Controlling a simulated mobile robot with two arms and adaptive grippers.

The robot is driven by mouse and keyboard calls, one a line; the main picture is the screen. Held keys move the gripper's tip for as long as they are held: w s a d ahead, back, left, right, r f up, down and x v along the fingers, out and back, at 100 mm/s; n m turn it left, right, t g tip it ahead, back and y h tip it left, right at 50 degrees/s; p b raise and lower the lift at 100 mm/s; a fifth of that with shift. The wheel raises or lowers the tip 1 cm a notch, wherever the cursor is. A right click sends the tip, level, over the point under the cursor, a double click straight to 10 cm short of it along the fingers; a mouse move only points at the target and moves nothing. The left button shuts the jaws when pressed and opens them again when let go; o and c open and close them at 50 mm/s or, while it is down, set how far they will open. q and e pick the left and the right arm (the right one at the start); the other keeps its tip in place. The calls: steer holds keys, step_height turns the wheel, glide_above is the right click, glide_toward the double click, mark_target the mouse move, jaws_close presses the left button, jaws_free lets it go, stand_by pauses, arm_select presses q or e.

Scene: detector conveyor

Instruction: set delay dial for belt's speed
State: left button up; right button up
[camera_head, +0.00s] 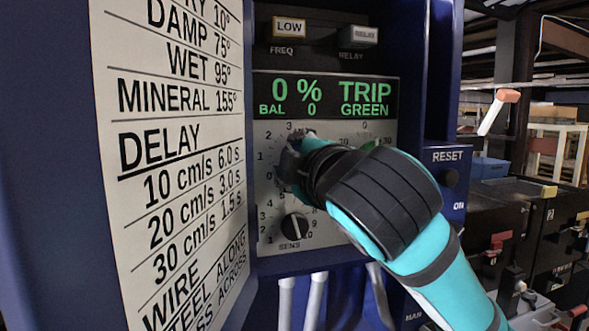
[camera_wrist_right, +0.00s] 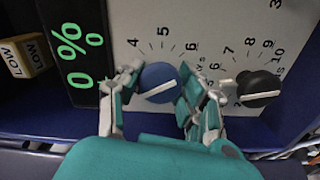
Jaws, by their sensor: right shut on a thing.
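My right gripper (camera_head: 287,166) reaches the control panel (camera_head: 333,238) from the right. In the wrist view its fingers stand on both sides of a blue dial (camera_wrist_right: 158,78) and are shut on it. The dial's white pointer line shows between the fingers, with scale marks 4, 5 and 6 beside it. A label ending in "ys" shows near it. In the head view the gripper hides this dial. The chart (camera_head: 178,160) lists DELAY as 10 cm/s 6.0 s, 20 cm/s 3.0 s and 30 cm/s 1.5 s. My left gripper is not in view.
The black SENS dial (camera_head: 294,226) sits just below the gripped dial. The display (camera_head: 325,97) reads 0 %, BAL 0, TRIP GREEN. LOW (camera_head: 289,27) and RELAY (camera_head: 364,36) buttons are above. RESET (camera_head: 449,177) is right.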

steer(key=m, duration=0.1)
steer(key=m+b, duration=0.1)
steer(key=m, duration=0.1)
steer(key=shift+a+f, duration=0.1)
steer(key=shift+f, duration=0.15)
steer(key=shift+m+b, duration=0.8)
steer(key=shift+m, duration=0.6)
steer(key=shift+r+m, duration=0.1)
steer(key=shift+m, duration=0.2)
steer(key=o, duration=1.2)
steer(key=shift+r, duration=0.1)
steer(key=v, duration=1.2)
